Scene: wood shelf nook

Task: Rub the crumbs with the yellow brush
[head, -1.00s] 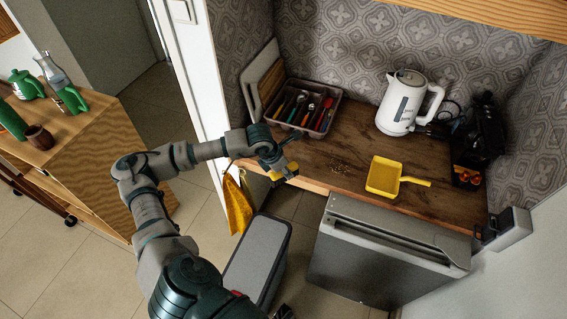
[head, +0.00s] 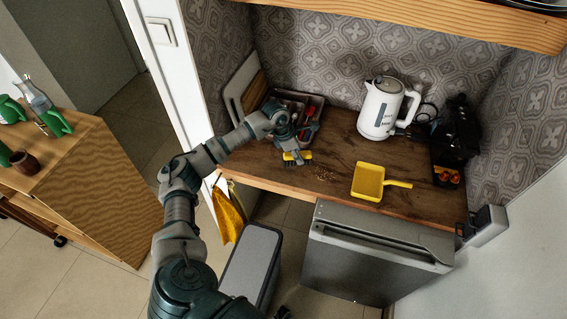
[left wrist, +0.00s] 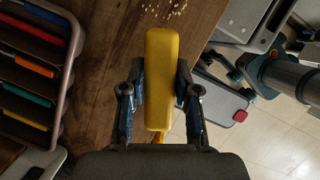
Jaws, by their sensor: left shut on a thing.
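My left gripper (head: 290,153) is over the left part of the wooden counter, shut on the yellow brush (head: 298,157). Dark bristles show along the brush's edge in the head view. In the left wrist view the brush (left wrist: 160,75) lies lengthwise between the two fingers. The crumbs (head: 325,174) lie in a small scatter on the counter, just right of the brush and apart from it. They also show in the left wrist view (left wrist: 165,8), beyond the brush's far end. I cannot tell whether the bristles touch the counter. My right gripper is not clearly visible.
A yellow dustpan (head: 368,182) lies right of the crumbs. A cutlery tray (head: 318,127) stands behind my left gripper. A white kettle (head: 380,110) and a black coffee machine (head: 456,137) stand farther back and right. The counter's front edge (head: 280,187) is close to the crumbs.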

